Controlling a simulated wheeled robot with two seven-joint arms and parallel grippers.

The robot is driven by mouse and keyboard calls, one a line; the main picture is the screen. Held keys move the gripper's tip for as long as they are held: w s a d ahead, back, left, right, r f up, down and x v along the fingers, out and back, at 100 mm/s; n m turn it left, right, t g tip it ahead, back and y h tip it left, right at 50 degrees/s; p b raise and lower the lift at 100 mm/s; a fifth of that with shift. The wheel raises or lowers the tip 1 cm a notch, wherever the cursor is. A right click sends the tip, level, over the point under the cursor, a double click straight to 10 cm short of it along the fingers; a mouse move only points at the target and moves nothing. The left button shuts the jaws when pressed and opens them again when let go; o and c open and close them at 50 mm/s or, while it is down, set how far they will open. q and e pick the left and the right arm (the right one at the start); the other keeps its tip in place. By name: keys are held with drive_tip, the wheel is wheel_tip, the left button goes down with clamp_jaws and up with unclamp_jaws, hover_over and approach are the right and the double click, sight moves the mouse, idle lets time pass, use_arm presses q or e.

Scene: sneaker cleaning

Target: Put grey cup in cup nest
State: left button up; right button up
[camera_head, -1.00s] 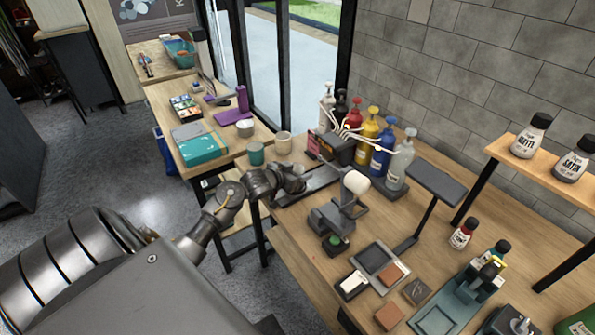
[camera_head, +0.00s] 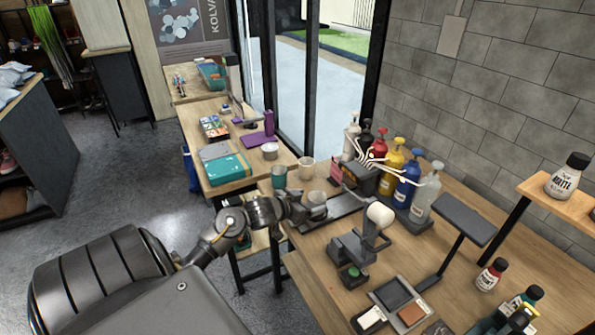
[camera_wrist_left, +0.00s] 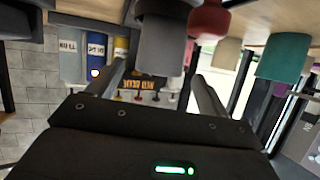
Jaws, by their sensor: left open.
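My left gripper (camera_head: 302,212) is at the near left end of a dark flat tray (camera_head: 345,207) in the head view. A translucent grey cup (camera_head: 317,198) stands at its fingertips. In the left wrist view, which is upside down, the grey cup (camera_wrist_left: 162,45) appears ahead of the open fingers, roughly between them. I cannot tell whether they touch it. I cannot make out the cup nest for certain; the dark tray lies in front of the dispenser box (camera_head: 358,178). My right gripper is not in view.
A teal cup (camera_head: 278,176) and a beige cup (camera_head: 306,168) stand left of and behind the grey cup. A red object (camera_wrist_left: 208,20) is close to it in the wrist view. Pump bottles (camera_head: 408,185) stand behind, and a stand with a white knob (camera_head: 380,214) is at right.

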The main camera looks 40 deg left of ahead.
use_arm(q)
drive_tip(key=v, duration=0.6)
drive_tip(key=shift+f, duration=0.1)
idle(0.4)
